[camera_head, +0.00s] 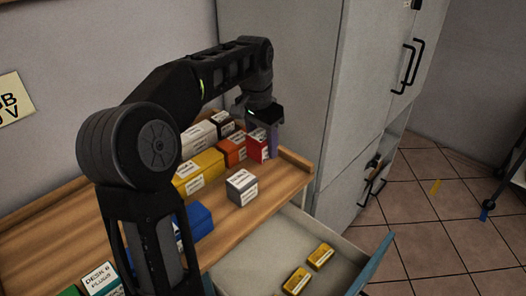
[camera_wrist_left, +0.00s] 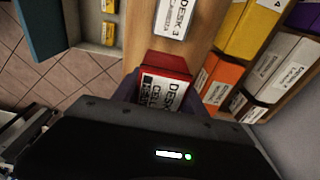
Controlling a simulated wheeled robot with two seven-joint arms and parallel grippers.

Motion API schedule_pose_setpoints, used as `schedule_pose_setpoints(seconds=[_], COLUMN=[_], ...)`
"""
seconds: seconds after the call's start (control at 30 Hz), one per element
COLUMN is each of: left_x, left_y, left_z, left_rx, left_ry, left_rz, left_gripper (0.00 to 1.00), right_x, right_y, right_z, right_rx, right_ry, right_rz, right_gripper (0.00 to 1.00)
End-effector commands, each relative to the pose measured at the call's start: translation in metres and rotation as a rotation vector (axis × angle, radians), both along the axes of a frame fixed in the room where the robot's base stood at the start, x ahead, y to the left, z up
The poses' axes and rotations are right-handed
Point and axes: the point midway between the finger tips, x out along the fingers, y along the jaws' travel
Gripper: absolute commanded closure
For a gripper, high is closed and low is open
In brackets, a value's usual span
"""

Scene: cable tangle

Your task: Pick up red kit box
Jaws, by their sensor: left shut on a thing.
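The red kit box (camera_head: 258,144) stands at the right end of the wooden desk top, beside an orange box. It also shows in the left wrist view (camera_wrist_left: 165,66), with a white label on its face. My left gripper (camera_head: 268,128) reaches down over it from above and is shut on it. A purple-looking finger shows along the box's right side in the head view. The lower part of the box is partly hidden by the gripper body in the wrist view. My right gripper is in neither view.
An orange box (camera_head: 232,149), a yellow box (camera_head: 199,171) and white boxes stand close on the left. A grey box (camera_head: 242,187) stands in front. An open drawer (camera_head: 262,258) holds two small yellow boxes. A tall grey cabinet (camera_head: 285,75) rises just behind and right.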

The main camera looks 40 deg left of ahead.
Motion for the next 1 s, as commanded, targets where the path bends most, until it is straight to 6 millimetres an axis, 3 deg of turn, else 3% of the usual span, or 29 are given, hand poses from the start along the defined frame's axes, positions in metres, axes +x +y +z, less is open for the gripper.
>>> schedule_pose_setpoints(seconds=[0.83, 1.0], left_x=[0.0, 0.007], left_y=[0.0, -0.013], left_z=[0.0, -0.009], left_rx=[0.0, 0.001], left_ry=[0.0, 0.004], left_rz=[0.0, 0.003], left_gripper=[1.0, 1.0], right_x=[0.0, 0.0], right_y=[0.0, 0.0], right_z=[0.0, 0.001], right_rx=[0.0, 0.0], right_ry=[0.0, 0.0], right_rz=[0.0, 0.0], right_gripper=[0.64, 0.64])
